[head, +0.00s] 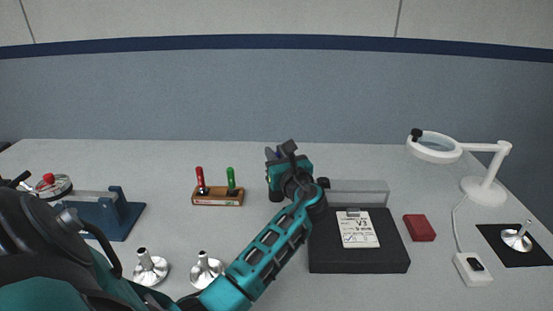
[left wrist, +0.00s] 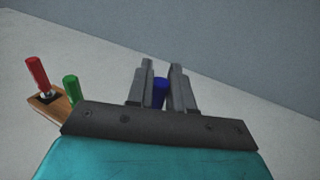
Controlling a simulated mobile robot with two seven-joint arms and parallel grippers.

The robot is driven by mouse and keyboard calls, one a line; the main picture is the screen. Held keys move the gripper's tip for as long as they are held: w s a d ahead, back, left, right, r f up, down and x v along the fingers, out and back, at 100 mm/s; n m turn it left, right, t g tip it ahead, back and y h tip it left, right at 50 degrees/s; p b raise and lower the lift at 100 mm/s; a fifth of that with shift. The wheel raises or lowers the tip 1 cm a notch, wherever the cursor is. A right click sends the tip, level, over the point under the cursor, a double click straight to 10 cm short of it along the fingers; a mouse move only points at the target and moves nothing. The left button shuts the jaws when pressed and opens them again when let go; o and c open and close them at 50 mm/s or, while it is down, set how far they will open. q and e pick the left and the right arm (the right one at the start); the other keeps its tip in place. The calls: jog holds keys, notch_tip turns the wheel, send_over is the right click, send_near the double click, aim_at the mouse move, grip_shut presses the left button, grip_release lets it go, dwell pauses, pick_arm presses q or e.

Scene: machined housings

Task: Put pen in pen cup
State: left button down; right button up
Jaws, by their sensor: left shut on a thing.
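My left gripper (head: 280,151) is raised near the middle of the table's far side; its fingers also show in the left wrist view (left wrist: 161,72). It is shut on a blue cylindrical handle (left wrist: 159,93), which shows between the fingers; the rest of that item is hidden. A wooden rack (head: 217,202) stands left of the gripper. It holds a red-handled tool (head: 200,177) and a green-handled tool (head: 231,178), both upright. I see no clear pen or pen cup. My right gripper is not in view.
Two metal funnel-shaped parts (head: 150,268) (head: 206,270) stand at front left. A blue fixture (head: 118,215) is farther left.

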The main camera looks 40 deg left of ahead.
pick_arm(q)
jog(key=shift+f, duration=0.2)
jog(key=shift+f, duration=0.1)
jog(key=c, duration=1)
grip_release()
jog(key=shift+r, duration=0.25)
jog(key=v, duration=1.2)
jog(key=shift+f, duration=0.1)
